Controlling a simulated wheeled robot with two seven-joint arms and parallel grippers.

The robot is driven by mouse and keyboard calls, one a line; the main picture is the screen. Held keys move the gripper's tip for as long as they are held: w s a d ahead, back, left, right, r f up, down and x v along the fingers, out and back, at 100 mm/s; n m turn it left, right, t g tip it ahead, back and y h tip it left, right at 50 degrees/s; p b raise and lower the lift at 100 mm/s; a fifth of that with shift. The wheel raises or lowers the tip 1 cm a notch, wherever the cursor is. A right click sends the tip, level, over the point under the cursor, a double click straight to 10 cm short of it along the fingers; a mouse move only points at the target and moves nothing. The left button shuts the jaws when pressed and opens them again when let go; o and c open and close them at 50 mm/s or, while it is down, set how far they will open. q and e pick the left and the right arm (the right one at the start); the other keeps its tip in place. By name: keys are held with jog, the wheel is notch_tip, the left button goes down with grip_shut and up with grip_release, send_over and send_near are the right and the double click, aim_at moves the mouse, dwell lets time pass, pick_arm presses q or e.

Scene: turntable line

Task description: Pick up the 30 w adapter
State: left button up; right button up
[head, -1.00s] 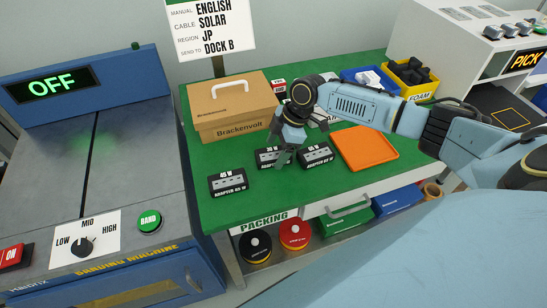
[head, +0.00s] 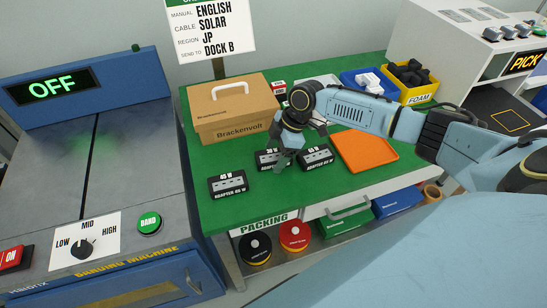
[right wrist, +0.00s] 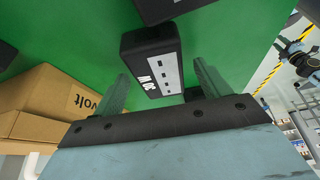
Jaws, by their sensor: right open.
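The 30 W adapter (head: 264,158) is a black block with a white label on the green table, partly hidden by my right gripper. In the right wrist view the same adapter (right wrist: 152,62), marked 30 W, lies beyond the fingers, in the gap between them. My right gripper (head: 283,163) points down, open and empty, just right of the adapter in the head view; its two fingers show in the right wrist view (right wrist: 160,88). I cannot tell whether a finger touches the adapter.
The 65 W adapter (head: 317,155) stands close on the right, and the 45 W adapter (head: 228,187) to the left. A cardboard box (head: 232,112) is behind, and an orange tray (head: 365,152) is to the right. Green table (head: 240,220) is bare in front.

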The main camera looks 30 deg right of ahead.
jog(key=c, duration=1.2)
